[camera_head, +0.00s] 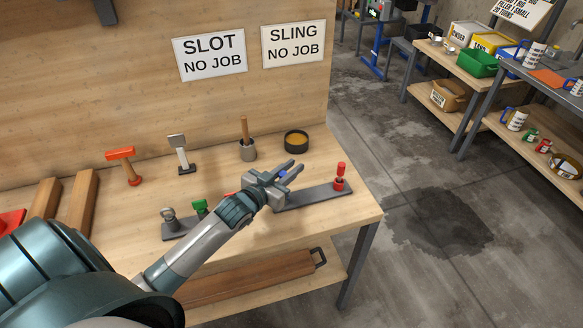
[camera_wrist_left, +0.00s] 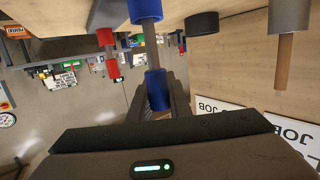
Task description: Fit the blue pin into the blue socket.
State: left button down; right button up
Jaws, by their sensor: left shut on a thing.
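My left gripper (camera_head: 289,171) reaches over the dark plate (camera_head: 315,196) on the workbench. It is shut on the blue pin (camera_head: 282,174), of which only a little blue shows between the fingers. In the left wrist view the blue pin (camera_wrist_left: 156,90) sits between the fingers, its grey shaft pointing away from the gripper. The shaft's far end meets the blue socket (camera_wrist_left: 145,9) in the picture; I cannot tell whether the tip is inside. Much of the shaft is exposed. The gripper hides the blue socket in the head view. My right gripper is not in view.
A red pin (camera_head: 341,168) stands in a red socket (camera_head: 339,185) at the plate's right end. A green piece (camera_head: 200,206) is left of my forearm.

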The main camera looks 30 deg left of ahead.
pick_arm(q)
jog(key=shift+f+b, duration=0.45)
jog(key=shift+f, duration=0.4)
jog(key=c, duration=1.6)
grip_release()
jog(key=shift+o, duration=0.2)
jog(key=shift+s, duration=0.1)
jog(key=shift+s, duration=0.25)
jog(key=s+r+b, duration=0.1)
jog(key=s+b, duration=0.1)
jog(key=s, duration=0.6)
jog(key=s+a+r+b, duration=0.1)
jog(key=s+r+b, duration=0.1)
jog(key=s, duration=0.6)
jog(key=shift+s+a, duration=0.15)
jog(key=shift+s, duration=0.05)
